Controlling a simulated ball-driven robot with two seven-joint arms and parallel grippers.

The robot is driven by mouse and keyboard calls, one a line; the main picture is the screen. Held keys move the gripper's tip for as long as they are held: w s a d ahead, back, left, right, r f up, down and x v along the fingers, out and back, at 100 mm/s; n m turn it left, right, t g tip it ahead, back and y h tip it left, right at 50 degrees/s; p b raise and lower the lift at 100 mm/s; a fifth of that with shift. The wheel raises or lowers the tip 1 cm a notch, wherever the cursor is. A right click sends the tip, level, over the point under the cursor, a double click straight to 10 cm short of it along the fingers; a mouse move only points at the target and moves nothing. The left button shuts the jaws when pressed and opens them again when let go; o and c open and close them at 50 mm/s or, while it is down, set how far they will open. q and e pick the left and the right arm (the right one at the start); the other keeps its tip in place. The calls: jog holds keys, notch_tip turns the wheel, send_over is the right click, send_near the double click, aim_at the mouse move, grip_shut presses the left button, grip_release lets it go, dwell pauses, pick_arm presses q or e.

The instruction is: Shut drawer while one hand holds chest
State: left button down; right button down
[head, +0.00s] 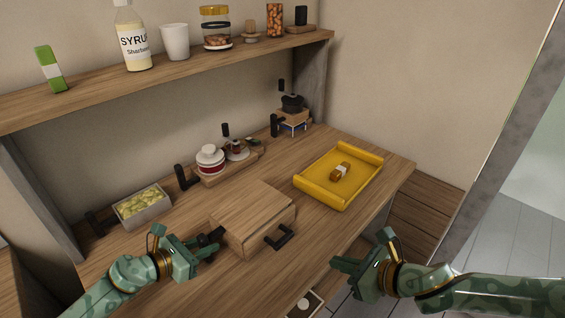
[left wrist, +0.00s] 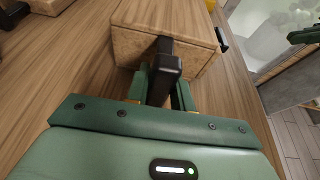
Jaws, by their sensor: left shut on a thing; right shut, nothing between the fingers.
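The wooden chest (head: 252,208) sits on the table near its front edge; it also fills the top of the left wrist view (left wrist: 172,18). Its drawer has a black handle (head: 281,238) on the right-hand front face. No clear gap shows around the drawer. A second black handle (left wrist: 166,62) sticks out of the chest's left side. My left gripper (head: 207,244) is shut on this side handle, and its fingers show on both sides of it in the left wrist view. My right gripper (head: 336,264) is shut and empty, right of the drawer handle and apart from it.
A yellow tray (head: 325,195) with a small brown item stands at the right. A grey box (head: 143,211) of pale green pieces, a board (head: 230,168) with jars and a small stand (head: 293,121) line the back. A shelf (head: 190,71) runs above. Open floor lies at the right.

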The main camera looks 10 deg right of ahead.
pick_arm(q)
jog(key=c, duration=1.1)
grip_release()
jog(key=shift+d, duration=0.1)
